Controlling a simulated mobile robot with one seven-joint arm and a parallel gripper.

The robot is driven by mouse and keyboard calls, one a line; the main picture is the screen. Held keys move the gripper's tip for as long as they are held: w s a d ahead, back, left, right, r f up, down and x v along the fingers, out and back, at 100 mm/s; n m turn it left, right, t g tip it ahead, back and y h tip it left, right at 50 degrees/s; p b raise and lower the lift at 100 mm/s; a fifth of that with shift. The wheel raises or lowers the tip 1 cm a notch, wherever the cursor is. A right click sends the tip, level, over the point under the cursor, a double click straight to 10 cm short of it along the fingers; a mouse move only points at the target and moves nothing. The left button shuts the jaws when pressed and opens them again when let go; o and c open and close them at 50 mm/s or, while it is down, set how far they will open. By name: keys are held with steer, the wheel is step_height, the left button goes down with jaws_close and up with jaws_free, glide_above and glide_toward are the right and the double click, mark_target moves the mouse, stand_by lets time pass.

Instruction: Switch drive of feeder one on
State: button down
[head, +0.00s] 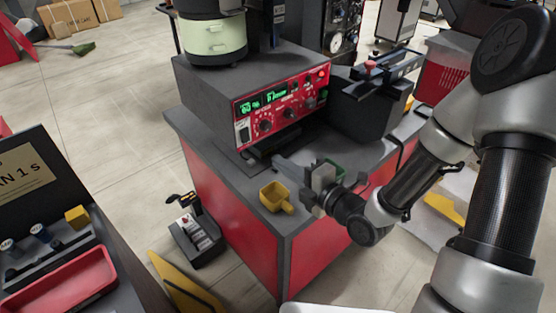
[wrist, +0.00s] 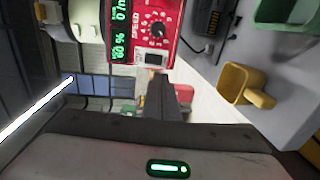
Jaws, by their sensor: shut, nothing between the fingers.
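The red control panel (head: 280,104) is on the front of the grey feeder housing, with lit green displays (head: 276,97) and dark knobs (head: 265,126). A rocker switch (head: 243,131) is at its lower left. In the wrist view the panel appears turned sideways, with a speed knob (wrist: 157,30) and a dark-and-pale switch (wrist: 155,58) at its lower edge. My gripper (head: 281,161) is shut and empty, in front of the panel and to the right of the rocker. In the wrist view its fingertips (wrist: 160,80) appear just below the switch; contact cannot be told.
A yellow scoop (head: 274,196) lies on the bench near its front corner, below my gripper. A green container (head: 335,169) is behind my gripper. The feeder bowl (head: 212,40) stands on the housing. A dark linear track (head: 385,72) extends right.

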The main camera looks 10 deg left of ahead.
mark_target(247, 141)
steer(key=p+x, duration=0.1)
steer(key=x, duration=1)
steer(key=shift+w+a+f, duration=0.1)
steer(key=shift+w+a, duration=0.15)
steer(key=shift+a, duration=0.05)
steer(key=shift+w+a+b, duration=0.1)
steer(key=shift+b, duration=0.85)
steer(key=shift+f, duration=0.2)
